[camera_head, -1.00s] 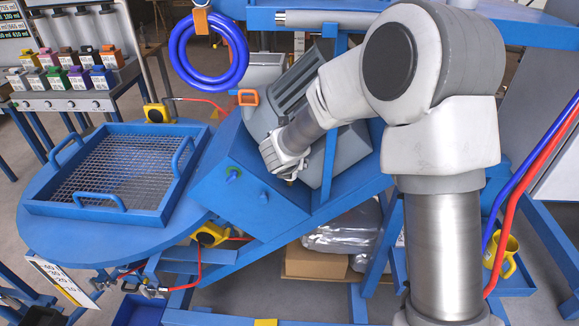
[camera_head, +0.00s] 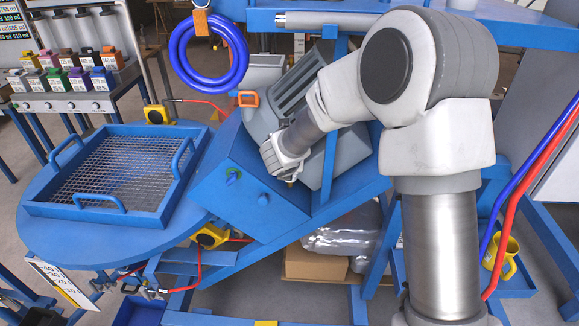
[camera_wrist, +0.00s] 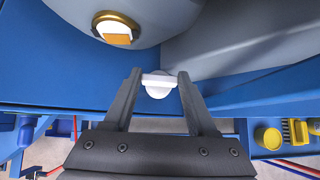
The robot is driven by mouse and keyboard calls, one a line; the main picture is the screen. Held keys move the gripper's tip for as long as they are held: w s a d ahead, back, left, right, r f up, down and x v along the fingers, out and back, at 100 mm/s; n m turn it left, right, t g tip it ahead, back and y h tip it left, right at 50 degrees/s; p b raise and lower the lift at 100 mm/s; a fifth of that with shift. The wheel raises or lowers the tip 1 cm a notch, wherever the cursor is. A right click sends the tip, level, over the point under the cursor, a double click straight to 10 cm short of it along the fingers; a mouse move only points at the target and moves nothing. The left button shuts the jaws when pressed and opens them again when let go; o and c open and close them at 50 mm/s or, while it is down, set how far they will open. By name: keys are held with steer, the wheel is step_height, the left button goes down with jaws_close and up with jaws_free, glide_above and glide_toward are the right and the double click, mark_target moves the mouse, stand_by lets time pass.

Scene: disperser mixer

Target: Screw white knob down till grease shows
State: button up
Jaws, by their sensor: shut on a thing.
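The white knob (camera_wrist: 158,88) shows in the wrist view, a round white cap with a flat raised bar across it. My gripper (camera_wrist: 159,77) has its two dark fingers closed on the ends of that bar. Above and left of the knob, on the grey machine body, is a brass-ringed round window (camera_wrist: 117,27). White and orange show inside it. In the head view my gripper (camera_head: 289,176) is at the grey motor housing (camera_head: 312,92) above the sloped blue frame. My wrist hides the knob there.
The blue sloped frame (camera_head: 243,190) lies just below my wrist. A round blue table (camera_head: 100,240) with a mesh tray (camera_head: 85,206) stands to the left. A blue hose coil (camera_head: 178,60) hangs behind. A yellow mug (camera_head: 505,250) stands at lower right.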

steer(key=shift+a, duration=0.1)
steer(key=m+h+p, duration=0.1)
steer(key=m+h, duration=0.1)
steer(key=shift+a+m+p, duration=0.2)
steer(key=shift+m+p, duration=0.1)
steer(key=shift+m, duration=0.1)
steer(key=m+g+h+p, duration=0.1)
steer(key=m, duration=0.1)
steer(key=m+g+h+p, duration=0.1)
steer(key=m+h, duration=0.1)
steer(key=shift+w+a+m, duration=0.1)
steer(key=shift+a+m, duration=0.05)
steer(key=shift+m, duration=0.15)
steer(key=m+g+h+p, duration=0.1)
steer(key=m+g, duration=0.1)
steer(key=m, duration=0.1)
steer(key=m+g+h+p, duration=0.1)
steer(key=m+g+h, duration=0.1)
steer(key=m, duration=0.1)
steer(key=shift+w+a, duration=0.1)
steer(key=shift+w, duration=0.1)
steer(key=o, duration=1.4)
steer(key=shift+c, duration=0.2)
